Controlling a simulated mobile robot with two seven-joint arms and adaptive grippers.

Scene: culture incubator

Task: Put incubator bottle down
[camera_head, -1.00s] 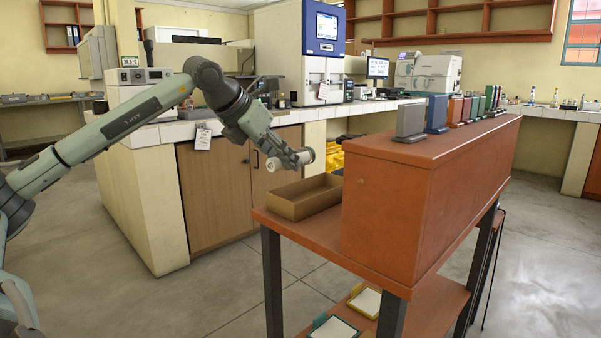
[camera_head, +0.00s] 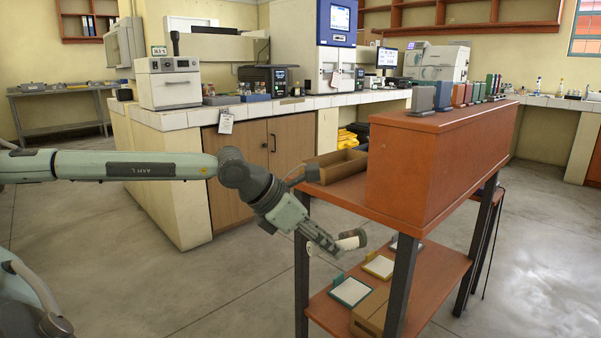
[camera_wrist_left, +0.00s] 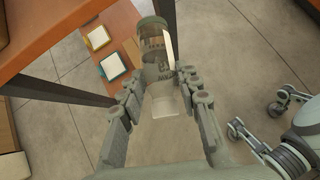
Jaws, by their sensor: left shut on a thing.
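My left gripper (camera_head: 328,241) is shut on the incubator bottle (camera_head: 350,242), in front of the wooden stand in the head view. In the left wrist view the bottle (camera_wrist_left: 153,50) shows a clear body and sits between the two fingers (camera_wrist_left: 160,98). It is held in the air, below the level of the stand's upper top and near its front leg.
The stand has an upper top (camera_head: 340,198) with an open cardboard box (camera_head: 335,168) and a long wooden case (camera_head: 430,165). Its lower shelf (camera_head: 425,290) holds coloured trays (camera_head: 351,291) and a brown box (camera_head: 370,312). Dark legs (camera_head: 400,275) stand close by. The floor at left is clear.

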